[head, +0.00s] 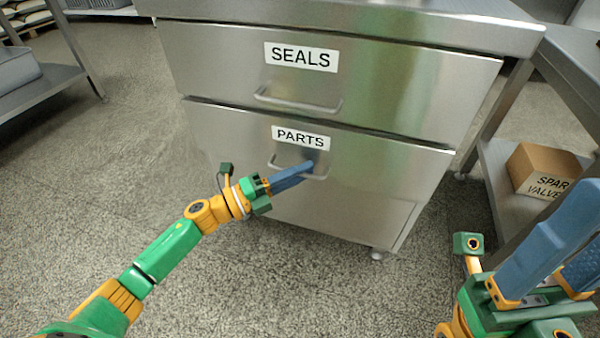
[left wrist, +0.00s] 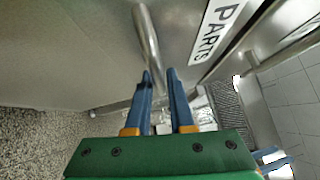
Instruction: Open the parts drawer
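The parts drawer (head: 355,185) is the lower steel drawer, labelled PARTS, with a bar handle (head: 322,176). Its front looks about in line with the seals drawer above. My left gripper (head: 312,166) reaches the handle from the left. In the left wrist view, its two blue fingers (left wrist: 159,74) stand a little apart, and the handle (left wrist: 148,40) runs down to their tips. I cannot tell whether the fingers are clamped on the bar. My right gripper (head: 585,225) is at the lower right, away from the drawers, with a gap between its fingers; its tips are partly cut off.
The seals drawer (head: 400,85) above looks shut. A steel table (head: 520,200) with a cardboard box (head: 540,168) on its lower shelf stands at the right. A shelf (head: 45,80) stands at the far left. The floor (head: 230,290) before the cabinet is clear.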

